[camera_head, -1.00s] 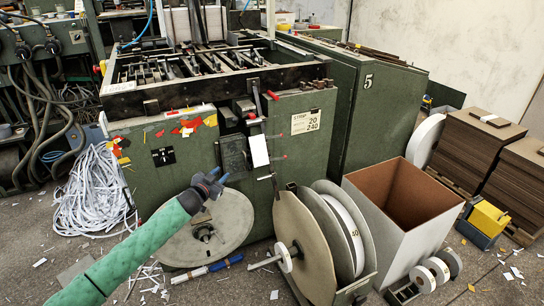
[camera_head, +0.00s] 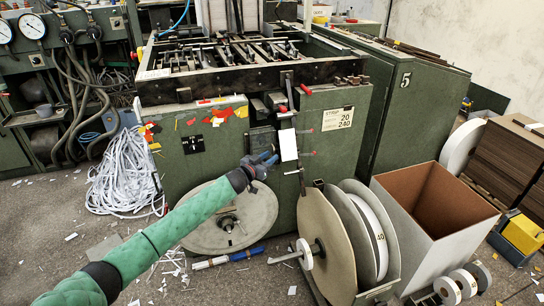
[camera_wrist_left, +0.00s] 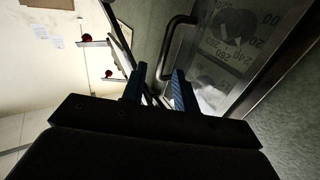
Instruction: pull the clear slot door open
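The clear slot door (camera_head: 262,138) is a small dark-looking panel on the green machine's front, left of a white card. In the left wrist view the clear door (camera_wrist_left: 222,75) shows close up, with printed numbers behind it and a dark bent handle (camera_wrist_left: 172,42). The door looks shut. My left gripper (camera_head: 268,158) is just below the panel in the head view. In the left wrist view its blue fingers (camera_wrist_left: 158,72) are apart, with the handle's near end between their tips. I cannot tell whether they touch it. My right gripper is not in view.
A large disc (camera_head: 228,212) leans below the door, and a strip reel (camera_head: 327,250) stands to its right. An open box (camera_head: 420,235) is further right. A heap of white strips (camera_head: 118,178) lies at left. Paper scraps litter the floor.

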